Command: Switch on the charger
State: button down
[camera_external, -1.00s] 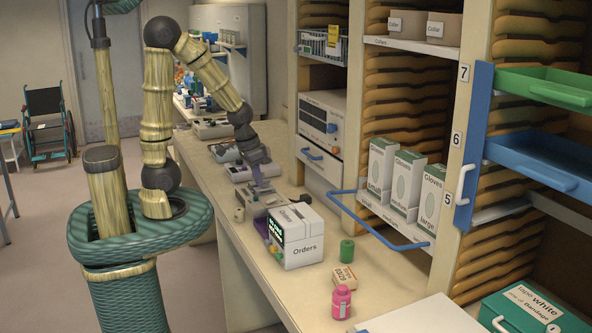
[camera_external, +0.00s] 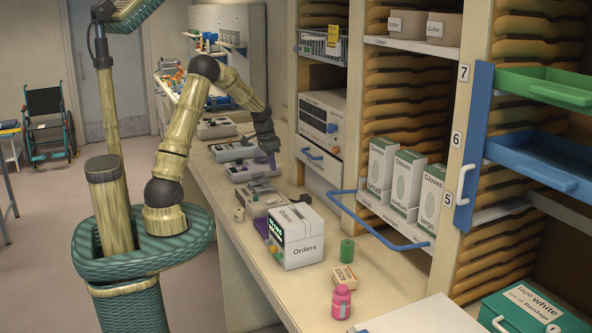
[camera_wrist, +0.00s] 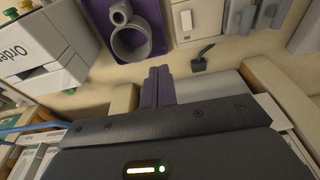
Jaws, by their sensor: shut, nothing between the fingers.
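Several grey devices stand in a row along the counter; I cannot tell which one is the charger. One grey device (camera_external: 250,173) is just below and left of my gripper (camera_external: 270,160) in the external view. Another grey device (camera_external: 262,203) stands nearer, behind the Orders box. In the wrist view my gripper (camera_wrist: 158,74) shows two purple fingers pressed together, empty. Ahead of them are a purple plate with a grey ring-shaped part (camera_wrist: 131,36) and grey units with raised parts (camera_wrist: 267,16). No switch is clear enough to read its position.
The white Orders box (camera_external: 302,246) stands on the counter (camera_external: 315,290), with a green cylinder (camera_external: 347,250) and a pink bottle (camera_external: 341,302) nearby. A blue rail (camera_external: 385,236) juts from the shelves at right. A small dark item (camera_wrist: 203,57) lies on the counter.

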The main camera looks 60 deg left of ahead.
send_over(274, 199)
jog(key=s, duration=0.4)
notch_tip(274, 199, down, 2)
jog(key=shift+w+b, duration=0.25)
jog(key=shift+b, duration=0.05)
jog(key=shift+f, duration=0.1)
jog(key=w+f+p, duration=0.1)
jog(key=f, duration=0.3)
jog(key=w+f+p, duration=0.1)
jog(key=f+p, duration=0.1)
jog(key=f, duration=0.3)
jog(key=w+f+p, duration=0.1)
jog(key=f+p, duration=0.1)
jog(key=f, duration=0.2)
jog(key=shift+f, duration=0.25)
jog(key=shift+f, duration=0.1)
